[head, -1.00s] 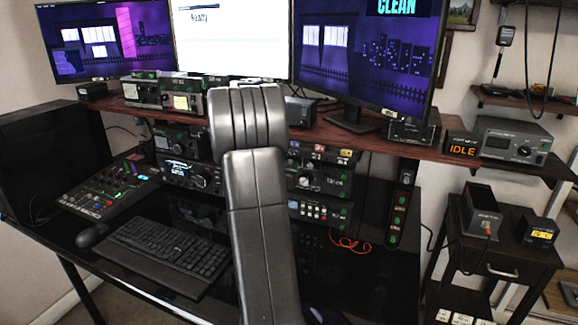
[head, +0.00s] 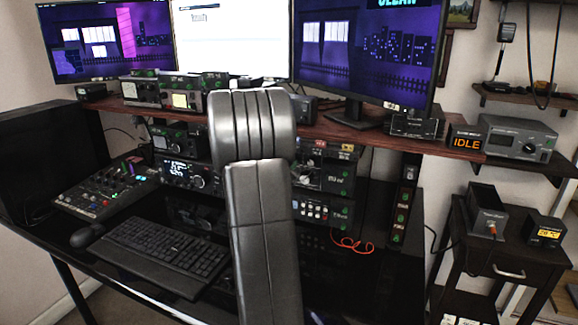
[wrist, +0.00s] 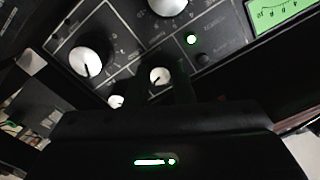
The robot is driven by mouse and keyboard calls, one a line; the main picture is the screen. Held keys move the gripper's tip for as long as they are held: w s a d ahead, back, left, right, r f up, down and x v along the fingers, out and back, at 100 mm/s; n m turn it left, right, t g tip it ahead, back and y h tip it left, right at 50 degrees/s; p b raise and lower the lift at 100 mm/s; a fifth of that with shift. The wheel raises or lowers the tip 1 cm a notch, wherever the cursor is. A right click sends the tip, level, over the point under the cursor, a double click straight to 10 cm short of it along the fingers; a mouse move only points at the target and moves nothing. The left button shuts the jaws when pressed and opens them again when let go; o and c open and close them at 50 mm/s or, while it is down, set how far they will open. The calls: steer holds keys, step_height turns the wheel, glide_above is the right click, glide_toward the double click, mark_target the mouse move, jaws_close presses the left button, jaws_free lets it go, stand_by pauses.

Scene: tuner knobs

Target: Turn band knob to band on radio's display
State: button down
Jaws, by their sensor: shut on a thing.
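In the wrist view, my gripper (wrist: 162,90) is at a dark control panel, its dark fingers on either side of a small white-faced knob (wrist: 160,76). It is shut on this knob. No readable label shows whether this is the band knob. A larger white-faced knob (wrist: 85,62) with a dark pointer line is to its upper left. In the head view, the radio (head: 188,175) with a lit display (head: 178,170) stands left of my arm. The display text is too small to read. My gripper is hidden behind my arm there.
A wooden shelf (head: 345,139) with monitors runs above the stacked units. A keyboard (head: 165,255) lies on the desk, and a red cable (head: 352,244) lies at right.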

stand_by(0.4)
steer(key=c, duration=1.2)
jaws_free()
steer(key=shift+c, duration=0.2)
steer(key=v, duration=1.4)
steer(key=shift+w+f, duration=0.1)
steer(key=shift+w, duration=0.05)
steer(key=x, duration=1.3)
steer(key=shift+w+d, duration=0.2)
steer(key=shift+w, duration=0.1)
